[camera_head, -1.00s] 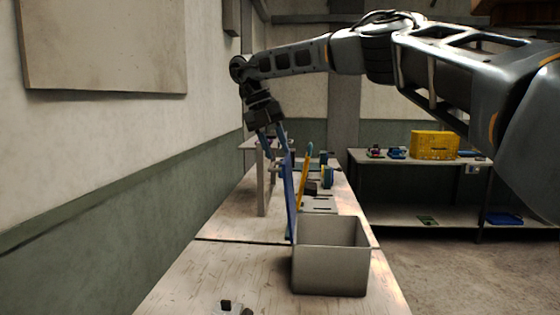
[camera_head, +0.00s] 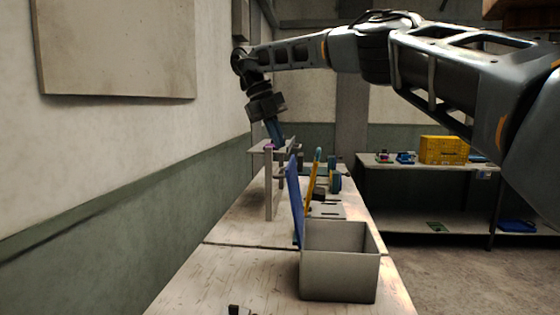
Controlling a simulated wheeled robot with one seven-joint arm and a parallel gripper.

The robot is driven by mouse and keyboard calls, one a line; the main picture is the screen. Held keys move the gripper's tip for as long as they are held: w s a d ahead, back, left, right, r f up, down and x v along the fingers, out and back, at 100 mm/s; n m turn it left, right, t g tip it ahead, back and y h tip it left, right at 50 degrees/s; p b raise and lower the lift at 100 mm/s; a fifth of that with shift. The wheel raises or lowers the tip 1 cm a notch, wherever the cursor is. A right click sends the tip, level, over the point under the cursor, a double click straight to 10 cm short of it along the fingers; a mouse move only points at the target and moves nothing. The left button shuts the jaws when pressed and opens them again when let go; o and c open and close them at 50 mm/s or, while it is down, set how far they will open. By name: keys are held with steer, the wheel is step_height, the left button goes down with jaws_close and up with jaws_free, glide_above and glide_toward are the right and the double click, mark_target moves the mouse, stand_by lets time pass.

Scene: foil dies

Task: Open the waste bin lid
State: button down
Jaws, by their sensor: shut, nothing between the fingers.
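The waste bin (camera_head: 340,277) is a grey, open-topped box near the front of the bench. Its blue lid (camera_head: 294,205) stands nearly upright along the bin's left side, leaving the top open. The lid's lower edge meets the bin's rim area; the hinge itself is too small to make out. My gripper (camera_head: 277,138) points down above and a little left of the lid's top, with a gap showing between them. Its fingers look closed together and hold nothing.
A wooden stand (camera_head: 268,195) is left of the lid. A yellow upright piece (camera_head: 314,180) and several small items stand behind the bin. A yellow crate (camera_head: 443,150) sits on a table at the right. The bench (camera_head: 215,275) left of the bin is mostly clear.

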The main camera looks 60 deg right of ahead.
steer(key=n, duration=0.4)
steer(key=shift+w+a+r, duration=0.15)
steer(key=shift+w+r, duration=0.05)
steer(key=shift+w, duration=0.05)
step_height(320, 180, down, 8)
steer(key=s+n+g+p, duration=0.1)
steer(key=n+p, duration=0.3)
steer(key=n, duration=2.2)
steer(key=shift+s+n+p, duration=0.3)
steer(key=shift+n+p, duration=0.05)
steer(key=shift+n, duration=0.05)
steer(key=shift+a+r, duration=0.1)
